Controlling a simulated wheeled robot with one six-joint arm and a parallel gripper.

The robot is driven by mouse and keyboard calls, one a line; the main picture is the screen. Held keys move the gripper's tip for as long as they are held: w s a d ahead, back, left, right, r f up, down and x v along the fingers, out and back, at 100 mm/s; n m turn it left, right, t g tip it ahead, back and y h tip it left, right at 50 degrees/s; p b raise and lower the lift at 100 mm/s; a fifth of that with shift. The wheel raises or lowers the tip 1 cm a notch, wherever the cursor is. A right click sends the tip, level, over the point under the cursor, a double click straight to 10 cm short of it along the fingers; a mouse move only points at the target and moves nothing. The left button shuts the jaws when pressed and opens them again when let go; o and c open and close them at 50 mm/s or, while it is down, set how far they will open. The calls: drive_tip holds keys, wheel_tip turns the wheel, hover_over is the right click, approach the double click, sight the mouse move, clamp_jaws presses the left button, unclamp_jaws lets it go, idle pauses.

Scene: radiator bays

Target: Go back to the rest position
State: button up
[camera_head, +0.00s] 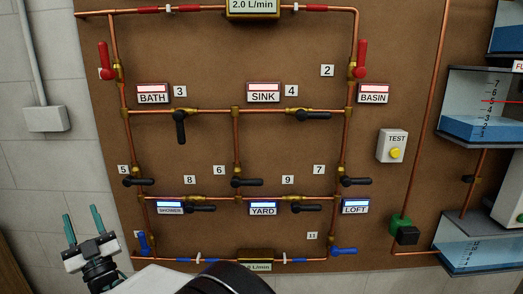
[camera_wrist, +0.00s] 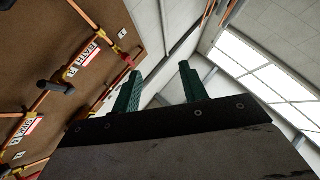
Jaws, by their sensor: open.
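My gripper (camera_head: 83,227) is at the lower left in the head view, in front of the white block wall and just left of the brown board. Its two green fingers point up, stand apart and hold nothing. In the wrist view my gripper (camera_wrist: 158,85) points up toward the ceiling, with the board tilted along the left side. My pale arm covers part of the board's bottom edge in the head view.
The board (camera_head: 290,150) carries copper pipes with red, black and blue valve handles and labels such as SINK (camera_head: 263,92). A TEST box (camera_head: 392,146) with a yellow button and water tanks (camera_head: 478,105) are at the right. A grey wall box (camera_head: 45,119) is left.

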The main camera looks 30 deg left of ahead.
drive_tip(key=w+d+f+g+h, duration=0.3)
drive_tip(key=w+f+h, duration=0.5)
drive_tip(key=w+h, duration=0.15)
drive_tip(key=w+d+r+m+g+h, duration=0.1)
drive_tip(key=w+d+h, duration=0.25)
drive_tip(key=d, duration=0.65)
drive_tip(key=w+d+m+h, duration=0.25)
drive_tip(key=w+d, duration=0.25)
drive_tip(key=d, duration=0.5)
drive_tip(key=w+d+r+g+h, duration=0.1)
drive_tip(key=w+d+h, duration=0.3)
drive_tip(key=d, duration=0.5)
drive_tip(key=s+d+r+m+g+h, duration=0.1)
drive_tip(key=s+d+r+m+h, duration=0.1)
drive_tip(key=d, duration=0.9)
drive_tip(key=s+d+r+m+g+h, duration=0.1)
drive_tip(key=d+r, duration=0.1)
drive_tip(key=d, duration=0.8)
drive_tip(key=s+d+r+m+g+h, duration=0.1)
drive_tip(key=s+d+r+m+h, duration=0.1)
drive_tip(key=d, duration=0.9)
drive_tip(key=s+d+r+m, duration=0.2)
drive_tip(key=s+d, duration=0.5)
drive_tip(key=d, duration=0.5)
drive_tip(key=s+d+r+m, duration=0.3)
drive_tip(key=s+d, duration=0.5)
drive_tip(key=d, duration=0.4)
drive_tip(key=shift+d+m+t+h, duration=0.3)
drive_tip(key=shift+m+t+h, duration=0.1)
drive_tip(key=shift+m, duration=0.45)
